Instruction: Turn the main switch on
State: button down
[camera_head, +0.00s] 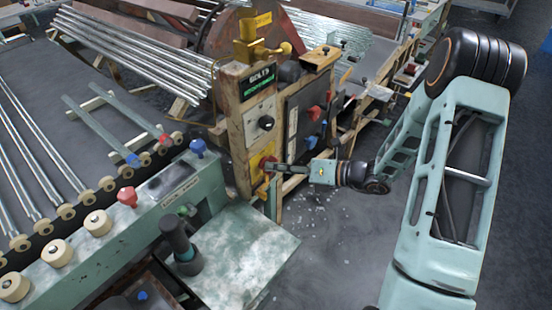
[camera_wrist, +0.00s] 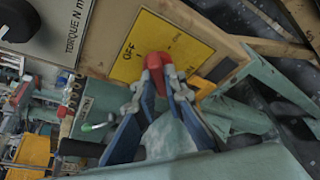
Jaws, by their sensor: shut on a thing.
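The main switch is a red handle (camera_wrist: 157,60) on a yellow plate (camera_wrist: 172,40) marked OFF in the wrist view. In the head view the red switch (camera_head: 266,163) sits low on the front of the wooden control post. My gripper (camera_head: 272,167) reaches it from the right. In the wrist view my gripper (camera_wrist: 160,84) has its blue-sided fingers closed around the red handle. The fingertips cover part of the handle, and its exact angle is hard to tell.
A black knob (camera_head: 266,122) sits above the switch. A dark panel (camera_head: 308,115) with red and blue knobs stands right of the post. A green machine bench (camera_head: 240,250) stands in front, with a roller table (camera_head: 90,130) at left. Open floor (camera_head: 350,250) lies below my arm.

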jog(key=shift+d+f+m+g+y+p, duration=0.1)
jog(key=shift+m+y+p, duration=0.45)
jog(key=shift+m, duration=0.7)
jog(key=shift+a+f+m+g+y+p, duration=0.1)
jog(key=shift+m+y+p, duration=0.45)
jog(key=shift+m, duration=0.65)
jog(key=shift+d+f+m+g+y+p, duration=0.1)
jog(key=shift+m+y+p, duration=0.25)
jog(key=shift+m+y, duration=0.65)
jog(key=shift+m+h, duration=0.3)
jog(key=shift+m, duration=0.05)
jog(key=c, duration=2)
grip_release()
jog(key=v, duration=1.2)
jog(key=shift+w, duration=0.1)
